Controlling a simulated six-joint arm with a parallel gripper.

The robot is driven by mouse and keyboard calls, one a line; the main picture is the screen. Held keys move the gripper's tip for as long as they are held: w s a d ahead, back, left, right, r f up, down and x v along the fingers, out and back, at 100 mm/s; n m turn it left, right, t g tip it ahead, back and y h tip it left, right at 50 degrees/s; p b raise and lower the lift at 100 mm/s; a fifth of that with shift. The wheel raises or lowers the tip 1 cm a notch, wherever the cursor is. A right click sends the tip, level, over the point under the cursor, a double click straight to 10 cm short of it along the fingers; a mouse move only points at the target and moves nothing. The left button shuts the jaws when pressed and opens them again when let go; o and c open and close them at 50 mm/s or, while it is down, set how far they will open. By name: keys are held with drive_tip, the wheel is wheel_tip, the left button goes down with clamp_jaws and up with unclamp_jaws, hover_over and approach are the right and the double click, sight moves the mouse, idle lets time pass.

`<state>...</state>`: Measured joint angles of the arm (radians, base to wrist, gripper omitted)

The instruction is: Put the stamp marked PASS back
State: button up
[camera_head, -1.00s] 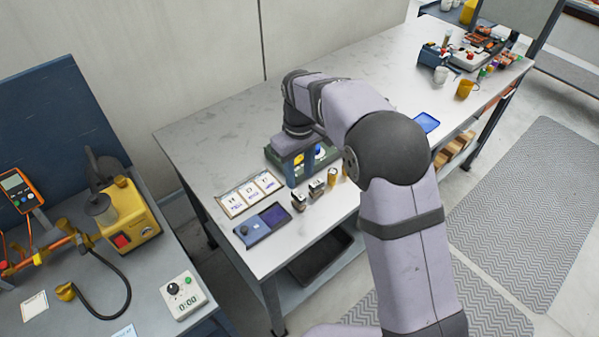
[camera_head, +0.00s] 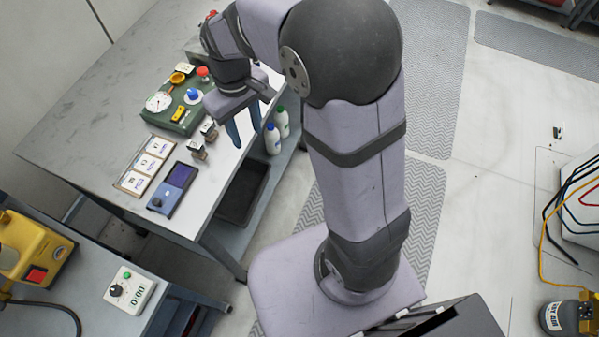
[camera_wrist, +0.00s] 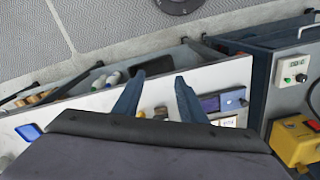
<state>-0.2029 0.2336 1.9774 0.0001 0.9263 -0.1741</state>
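In the head view my gripper (camera_head: 247,136) hangs by the front table edge, right of two small stamps, a nearer one (camera_head: 198,151) and a farther one (camera_head: 209,130). Its two blue fingers are apart, with nothing seen between them. In the wrist view the fingers (camera_wrist: 152,98) are spread too, and small stamps (camera_wrist: 160,112) show beyond them on the table. I cannot read PASS on any stamp. Other stamps may be hidden behind the gripper.
A green box (camera_head: 185,118) with a gauge and knobs stands behind the stamps. White bottles (camera_head: 272,138) and a black tray (camera_head: 240,192) are on the lower shelf. A white timer (camera_head: 131,289) and yellow machine (camera_head: 30,250) stand on the other bench. The table's far left is bare.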

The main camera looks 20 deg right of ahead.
drive_tip(key=s+d+f+m, duration=0.1)
drive_tip(key=s+d+m, duration=0.1)
drive_tip(key=s, duration=0.5)
drive_tip(key=s+d+f+m, duration=0.2)
drive_tip(key=s+d, duration=0.3)
drive_tip(key=s, duration=0.2)
drive_tip(key=shift+d+f, duration=0.2)
drive_tip(key=shift+d, duration=0.05)
idle(0.4)
